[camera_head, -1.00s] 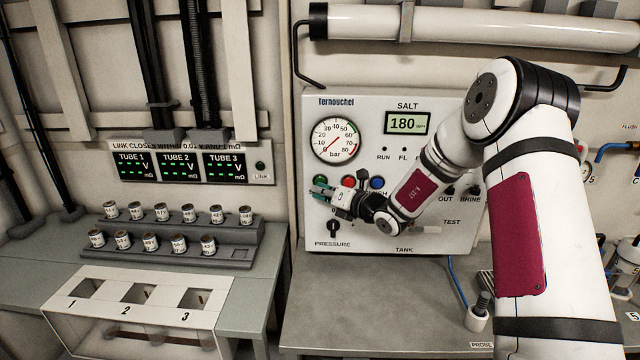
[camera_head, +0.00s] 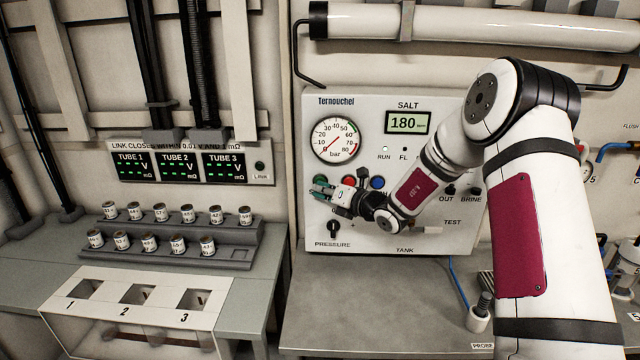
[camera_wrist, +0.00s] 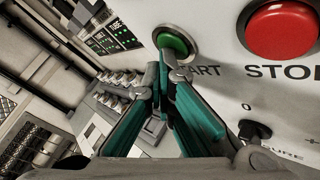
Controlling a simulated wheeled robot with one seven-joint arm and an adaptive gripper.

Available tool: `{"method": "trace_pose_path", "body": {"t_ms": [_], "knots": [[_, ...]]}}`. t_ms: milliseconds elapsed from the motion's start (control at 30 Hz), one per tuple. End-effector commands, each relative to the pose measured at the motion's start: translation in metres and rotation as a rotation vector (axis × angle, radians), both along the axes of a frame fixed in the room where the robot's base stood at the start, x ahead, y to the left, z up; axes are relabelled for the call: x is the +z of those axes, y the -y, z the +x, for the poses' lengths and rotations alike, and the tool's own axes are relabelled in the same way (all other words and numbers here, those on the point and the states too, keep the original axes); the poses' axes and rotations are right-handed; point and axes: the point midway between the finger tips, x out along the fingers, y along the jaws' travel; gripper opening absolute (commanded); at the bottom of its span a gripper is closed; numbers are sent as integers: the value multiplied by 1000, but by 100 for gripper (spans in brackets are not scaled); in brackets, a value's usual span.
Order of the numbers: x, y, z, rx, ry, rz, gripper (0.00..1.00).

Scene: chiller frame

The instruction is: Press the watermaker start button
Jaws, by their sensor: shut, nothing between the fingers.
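The green start button (camera_wrist: 172,42) sits in a pale ring on the white panel, above the partly hidden word START in the wrist view. In the head view the button (camera_head: 320,181) shows just above my fingertips, below the pressure gauge. My gripper (camera_wrist: 168,68) is shut and empty. Its teal fingertips overlap the lower edge of the button's ring in the wrist view; I cannot tell whether they touch it. In the head view my gripper (camera_head: 322,190) is at the panel's left side. The RUN lamp (camera_head: 384,149) on the watermaker panel (camera_head: 450,225) looks bright.
The red stop button (camera_wrist: 281,30) is right of the green one, and a blue button (camera_head: 377,183) is further right. The pressure knob (camera_head: 333,228) is below my gripper. A can rack (camera_head: 240,255) stands on the left bench. The grey counter is mostly clear.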

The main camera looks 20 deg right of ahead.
Motion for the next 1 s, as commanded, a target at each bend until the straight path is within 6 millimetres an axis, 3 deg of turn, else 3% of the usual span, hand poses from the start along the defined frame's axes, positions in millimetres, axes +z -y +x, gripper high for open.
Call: {"method": "trace_pose_path", "body": {"t_ms": [1000], "knots": [[1, -8, -26, 0, -2, 0, 0]]}}
